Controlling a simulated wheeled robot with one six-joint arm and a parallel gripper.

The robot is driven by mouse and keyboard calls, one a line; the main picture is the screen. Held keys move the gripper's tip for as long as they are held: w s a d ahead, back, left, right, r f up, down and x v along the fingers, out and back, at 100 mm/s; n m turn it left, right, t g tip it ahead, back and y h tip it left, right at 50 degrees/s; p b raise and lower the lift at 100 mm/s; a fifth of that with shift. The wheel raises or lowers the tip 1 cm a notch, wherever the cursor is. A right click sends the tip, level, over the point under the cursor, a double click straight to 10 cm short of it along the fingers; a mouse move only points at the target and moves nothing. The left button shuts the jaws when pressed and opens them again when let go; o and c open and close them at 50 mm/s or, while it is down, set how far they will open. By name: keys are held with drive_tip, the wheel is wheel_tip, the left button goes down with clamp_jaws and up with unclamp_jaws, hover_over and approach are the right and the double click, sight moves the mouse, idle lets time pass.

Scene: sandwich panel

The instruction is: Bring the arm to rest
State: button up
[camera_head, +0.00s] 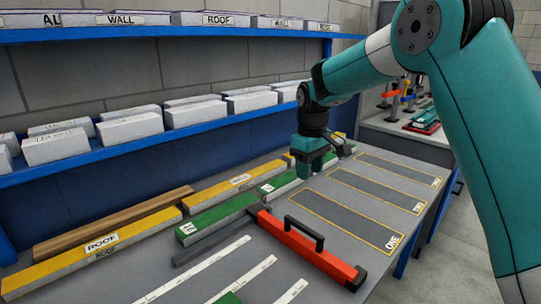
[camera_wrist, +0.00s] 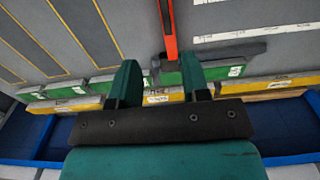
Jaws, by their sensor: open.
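My gripper (camera_head: 313,163) hangs from my teal arm over the far part of the grey table, above the row of green and yellow panels. In the wrist view its two teal fingers (camera_wrist: 157,78) stand apart, with nothing held between them. Green panels (camera_wrist: 215,73) and yellow panels (camera_wrist: 260,87) show past the fingers. The gap between the fingertips and the panels is hard to judge.
A red bar tool with a black handle (camera_head: 305,246) lies on the table (camera_head: 290,287). Yellow-outlined marked areas (camera_head: 345,219) are empty. Behind are blue shelves (camera_head: 150,133) with white boxes. A side bench (camera_head: 392,125) stands at the back right.

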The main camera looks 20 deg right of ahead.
drive_tip(key=s+a+r+y, duration=0.1)
drive_tip(key=s+a, duration=0.3)
drive_tip(key=s, duration=0.7)
drive_tip(key=s+a+r+n+y, duration=0.1)
drive_tip(key=s+a, duration=0.3)
drive_tip(key=s, duration=0.7)
drive_tip(key=s+a+r+y, duration=0.2)
drive_tip(key=s+a+r, duration=0.1)
drive_tip(key=s, duration=0.8)
drive_tip(key=shift+s+a+n, duration=0.3)
drive_tip(key=shift+a, duration=0.6)
